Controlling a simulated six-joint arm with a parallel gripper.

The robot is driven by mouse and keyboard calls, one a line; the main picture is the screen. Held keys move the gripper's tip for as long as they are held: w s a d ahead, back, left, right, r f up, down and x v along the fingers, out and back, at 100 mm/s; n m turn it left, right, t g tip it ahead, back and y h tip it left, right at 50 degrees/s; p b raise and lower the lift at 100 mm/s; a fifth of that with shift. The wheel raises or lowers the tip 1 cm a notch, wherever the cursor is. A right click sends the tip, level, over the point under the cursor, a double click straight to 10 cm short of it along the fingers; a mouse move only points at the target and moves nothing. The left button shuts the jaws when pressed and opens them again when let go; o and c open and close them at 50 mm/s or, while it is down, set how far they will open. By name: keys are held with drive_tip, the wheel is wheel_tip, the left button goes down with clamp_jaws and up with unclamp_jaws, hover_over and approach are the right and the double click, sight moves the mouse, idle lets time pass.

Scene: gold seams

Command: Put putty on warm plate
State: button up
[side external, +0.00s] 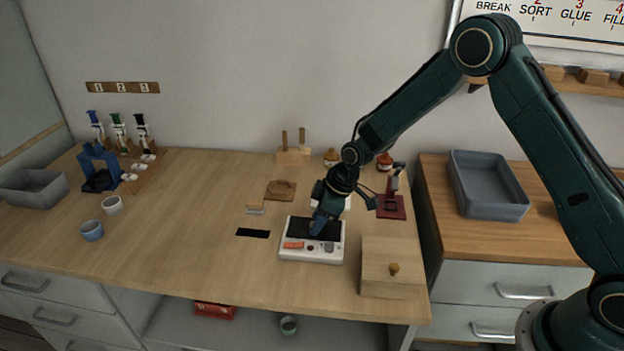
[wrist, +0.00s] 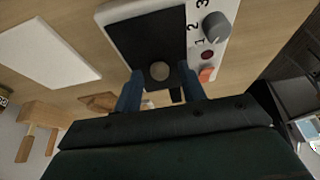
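The warm plate (side external: 296,254) is a white box with a black top, a red switch and a knob, on the wooden bench. Its black top also shows in the wrist view (wrist: 145,30), with the numbered dial beside it. A small round pale grey lump, seemingly the putty (wrist: 160,71), sits at the near edge of the black top, between my fingers. My gripper (side external: 318,228) is low over the plate, pointing down. In the wrist view its two blue fingers (wrist: 160,80) stand apart, with a gap on each side of the lump. The lump is hidden in the side view.
A wooden box with a knob (side external: 378,277) stands right of the plate. A red-based stand (side external: 391,207) is behind it.

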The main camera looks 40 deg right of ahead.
drive_tip(key=shift+r, duration=0.15)
drive_tip(key=v, duration=1.2)
idle(0.7)
drive_tip(key=s+d+r+m+t+h, duration=0.1)
drive_tip(key=s+d+r+m+h, duration=0.2)
drive_tip(key=s+r, duration=1.05)
drive_tip(key=s+d+r+m, duration=0.1)
drive_tip(key=s+m, duration=0.2)
drive_tip(key=s, duration=0.6)
drive_tip(key=s+d+r+m+t, duration=0.1)
drive_tip(key=s+r+m, duration=0.1)
drive_tip(key=s, duration=0.6)
drive_tip(key=shift+s+d+r+m, duration=0.15)
drive_tip(key=shift+s+d+m, duration=0.25)
drive_tip(key=shift+m, duration=0.1)
